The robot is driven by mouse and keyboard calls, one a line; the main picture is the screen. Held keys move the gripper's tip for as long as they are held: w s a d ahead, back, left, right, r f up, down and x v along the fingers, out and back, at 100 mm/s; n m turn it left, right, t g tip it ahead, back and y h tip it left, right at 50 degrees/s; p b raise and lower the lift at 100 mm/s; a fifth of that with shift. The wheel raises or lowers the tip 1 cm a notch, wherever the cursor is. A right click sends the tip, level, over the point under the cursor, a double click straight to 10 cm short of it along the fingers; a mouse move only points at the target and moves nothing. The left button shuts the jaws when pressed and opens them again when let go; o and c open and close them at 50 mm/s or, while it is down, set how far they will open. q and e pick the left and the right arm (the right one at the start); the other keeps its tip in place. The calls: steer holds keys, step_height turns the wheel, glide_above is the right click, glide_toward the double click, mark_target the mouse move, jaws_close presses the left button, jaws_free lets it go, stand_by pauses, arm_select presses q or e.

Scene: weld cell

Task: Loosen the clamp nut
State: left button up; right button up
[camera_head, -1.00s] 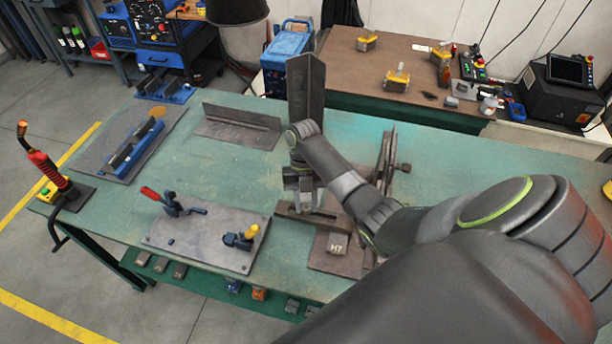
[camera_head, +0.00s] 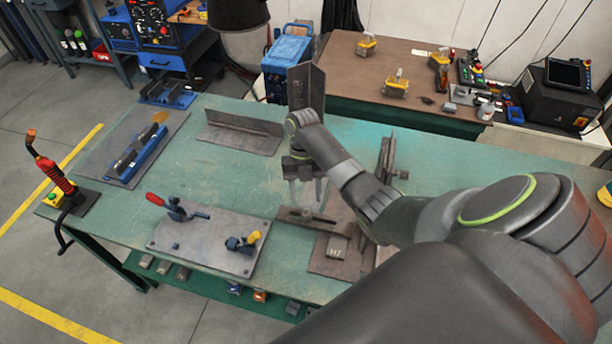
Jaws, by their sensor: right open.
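My right gripper (camera_head: 306,204) is open, its fingers pointing down just above and behind a dark flat clamp bar (camera_head: 327,221). A small raised piece on the middle of the bar may be the clamp nut (camera_head: 306,214), but it is too small to be sure. I see nothing held between the fingers, and a gap shows between them. My left gripper is not in view.
An upright dark angle plate (camera_head: 306,88) stands behind my right gripper. A steel plate with toggle clamps (camera_head: 205,243) lies to the left. A dark angle piece (camera_head: 240,133) lies at the back. The green table (camera_head: 235,180) is bare between them.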

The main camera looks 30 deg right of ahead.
steer(key=p+v, duration=0.7)
steer(key=v, duration=0.5)
steer(key=shift+r, duration=0.2)
steer(key=shift+f, duration=0.1)
